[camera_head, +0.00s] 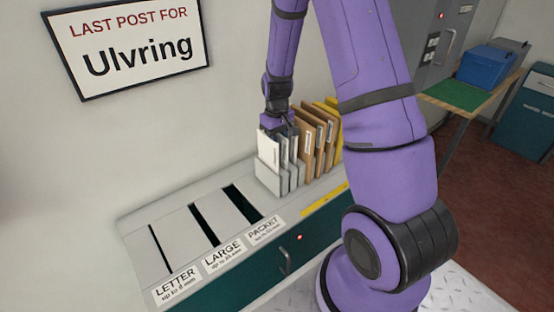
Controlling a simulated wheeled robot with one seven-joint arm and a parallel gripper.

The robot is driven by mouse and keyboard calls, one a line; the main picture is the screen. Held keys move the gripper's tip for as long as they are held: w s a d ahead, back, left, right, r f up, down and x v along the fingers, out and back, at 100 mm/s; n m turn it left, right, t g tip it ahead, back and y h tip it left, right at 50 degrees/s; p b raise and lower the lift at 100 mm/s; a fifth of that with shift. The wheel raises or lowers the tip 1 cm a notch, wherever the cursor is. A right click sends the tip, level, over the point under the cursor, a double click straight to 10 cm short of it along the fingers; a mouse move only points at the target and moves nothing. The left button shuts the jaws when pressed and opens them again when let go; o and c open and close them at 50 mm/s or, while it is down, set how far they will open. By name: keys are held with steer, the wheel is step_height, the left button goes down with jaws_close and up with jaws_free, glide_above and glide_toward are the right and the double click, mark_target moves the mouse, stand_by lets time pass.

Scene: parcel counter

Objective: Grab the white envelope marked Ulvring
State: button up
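A white envelope (268,148) stands upright at the left front end of a grey slotted rack (268,179). Other pale envelopes stand close behind it. I cannot read a name on any of them at this size. My gripper (279,127) points down at the top edges of the white envelopes, at the left end of the row. Its fingertips are small and partly hidden, so I cannot tell whether they are open or shut, or touching an envelope. A framed wall sign (130,45) reads "Last post for Ulvring".
Brown envelopes (309,140) and yellow ones (333,108) stand further right in the row, partly behind my purple arm. The counter has slots labelled Letter (160,248), Large (204,225) and Packet (243,203). A blue bin (486,66) stands on a side table at the right.

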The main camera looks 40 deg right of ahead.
steer(key=shift+f, duration=0.4)
jaws_close()
steer(key=shift+r, duration=0.1)
